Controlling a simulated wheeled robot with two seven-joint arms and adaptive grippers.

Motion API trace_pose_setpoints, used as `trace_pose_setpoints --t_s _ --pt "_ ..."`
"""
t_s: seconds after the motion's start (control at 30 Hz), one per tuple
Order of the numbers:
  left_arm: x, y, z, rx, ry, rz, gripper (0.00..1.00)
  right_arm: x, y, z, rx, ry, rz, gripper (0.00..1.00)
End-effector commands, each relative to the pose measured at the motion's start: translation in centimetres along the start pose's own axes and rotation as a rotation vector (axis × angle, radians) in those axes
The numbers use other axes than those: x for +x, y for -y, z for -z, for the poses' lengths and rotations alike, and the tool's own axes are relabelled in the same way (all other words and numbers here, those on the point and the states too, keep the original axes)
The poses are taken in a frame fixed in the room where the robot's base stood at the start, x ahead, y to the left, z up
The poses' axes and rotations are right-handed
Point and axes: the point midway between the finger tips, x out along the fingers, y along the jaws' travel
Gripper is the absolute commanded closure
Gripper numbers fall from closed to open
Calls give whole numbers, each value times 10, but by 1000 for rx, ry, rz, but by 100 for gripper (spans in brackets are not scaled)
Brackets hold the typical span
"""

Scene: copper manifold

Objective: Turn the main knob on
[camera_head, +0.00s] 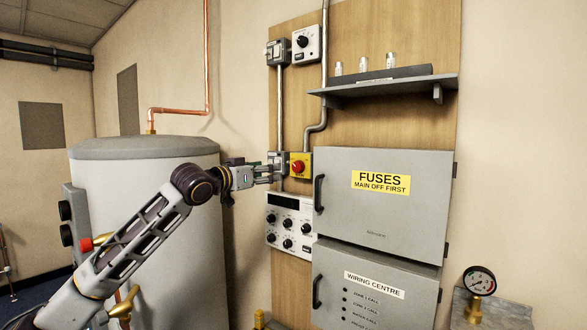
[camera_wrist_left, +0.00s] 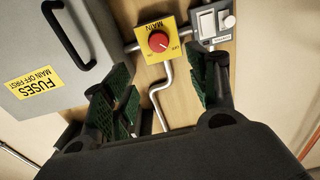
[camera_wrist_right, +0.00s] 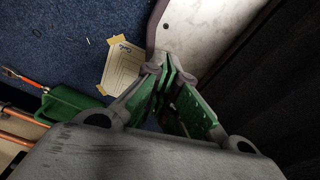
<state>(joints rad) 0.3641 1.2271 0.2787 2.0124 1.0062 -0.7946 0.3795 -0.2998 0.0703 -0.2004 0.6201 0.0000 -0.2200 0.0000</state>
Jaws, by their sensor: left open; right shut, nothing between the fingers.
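The main knob (camera_head: 297,167) is a red round knob on a yellow switch box, mounted on the wooden board left of the fuse box. In the left wrist view the red knob (camera_wrist_left: 158,41) sits on a yellow plate marked MAIN, ahead of and between the fingers. My left gripper (camera_head: 274,172) is just left of the yellow box in the head view. It is open, with green-padded fingers (camera_wrist_left: 160,95) apart and nothing between them; no contact with the knob shows. My right gripper (camera_wrist_right: 165,80) is shut and empty, pointing at the floor, seen only in its own wrist view.
A grey fuse box (camera_head: 385,215) with a black handle stands right of the knob. A dial panel (camera_head: 290,225) is below it. A grey switch (camera_wrist_left: 213,22) adjoins the yellow box. A shelf (camera_head: 390,85) is above. A grey tank (camera_head: 145,155) stands behind my left arm.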

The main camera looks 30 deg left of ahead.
Motion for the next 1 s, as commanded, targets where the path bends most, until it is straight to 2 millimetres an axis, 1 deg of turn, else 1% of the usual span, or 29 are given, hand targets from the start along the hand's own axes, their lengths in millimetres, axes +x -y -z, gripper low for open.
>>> trace_pose_setpoints --t_s 0.13,0.37,0.57,1.0 --pt "1 0 0 0 0 0 42 -1 1 0 -1 1 1 100" --pt "7 0 1 -2 -1 0 42 -6 -8 -2 -4 3 -8 100" --pt "17 1 2 -3 -1 1 42 -14 -12 -2 -5 4 -13 100" --pt "45 1 2 -3 -1 1 42 -31 -12 0 -4 3 -12 100"
